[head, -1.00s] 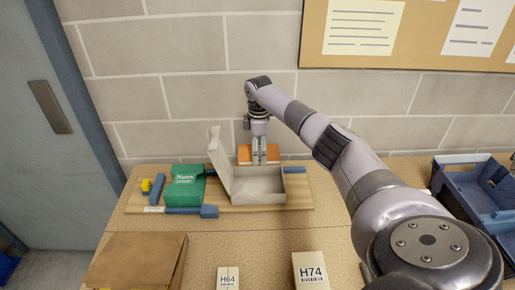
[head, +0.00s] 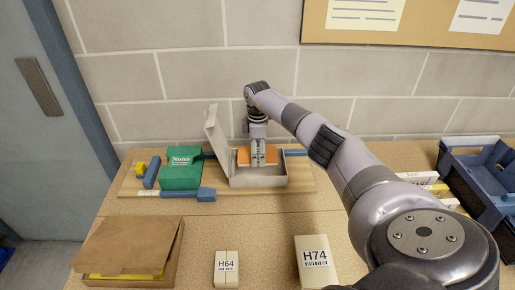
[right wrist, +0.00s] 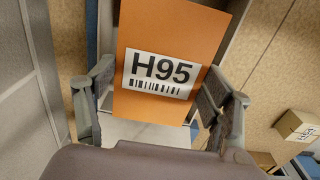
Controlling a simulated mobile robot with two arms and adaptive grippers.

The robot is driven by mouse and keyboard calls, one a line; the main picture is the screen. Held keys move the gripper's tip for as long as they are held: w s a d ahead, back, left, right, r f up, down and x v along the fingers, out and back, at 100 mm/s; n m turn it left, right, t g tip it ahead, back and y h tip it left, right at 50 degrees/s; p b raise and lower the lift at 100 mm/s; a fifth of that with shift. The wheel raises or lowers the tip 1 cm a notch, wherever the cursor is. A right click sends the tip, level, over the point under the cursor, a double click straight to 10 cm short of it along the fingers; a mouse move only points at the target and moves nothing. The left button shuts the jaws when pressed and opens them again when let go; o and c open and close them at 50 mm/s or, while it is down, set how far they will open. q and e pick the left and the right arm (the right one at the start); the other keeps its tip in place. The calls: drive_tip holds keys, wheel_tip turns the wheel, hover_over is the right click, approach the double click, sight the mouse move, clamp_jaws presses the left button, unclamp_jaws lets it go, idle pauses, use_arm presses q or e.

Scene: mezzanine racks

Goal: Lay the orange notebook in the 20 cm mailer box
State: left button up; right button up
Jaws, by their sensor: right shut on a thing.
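The orange notebook (head: 272,157) is between the fingers of my right gripper (head: 258,161), which is shut on it. In the right wrist view the notebook (right wrist: 180,32) shows its H95 label between the two fingers (right wrist: 160,95). The open grey-white mailer box (head: 268,184) stands on a wooden board with its lid (head: 214,132) raised at the left. The notebook is over the box's opening, toward its back. I cannot tell whether it touches the box floor. My left gripper is not in view.
A green Notes box (head: 181,176) and blue pieces (head: 206,194) lie left of the mailer box. A brown carton (head: 130,250), the H64 box (head: 226,268) and the H74 box (head: 315,262) stand in front. A blue bin (head: 478,170) is at the right.

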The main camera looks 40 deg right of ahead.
wheel_tip(320, 180, down, 4)
drive_tip(key=shift+r+b, duration=0.1)
drive_tip(key=shift+b, duration=0.95)
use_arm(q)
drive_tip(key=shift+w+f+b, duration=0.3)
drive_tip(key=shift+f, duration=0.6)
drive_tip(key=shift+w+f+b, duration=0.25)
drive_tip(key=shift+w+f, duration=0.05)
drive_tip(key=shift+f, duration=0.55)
use_arm(e)
drive_tip(key=shift+f, duration=1)
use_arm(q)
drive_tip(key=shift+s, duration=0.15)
use_arm(e)
drive_tip(key=o, duration=1.3)
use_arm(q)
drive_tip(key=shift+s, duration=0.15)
use_arm(e)
wheel_tip(320, 180, up, 12)
drive_tip(key=shift+r, duration=0.1)
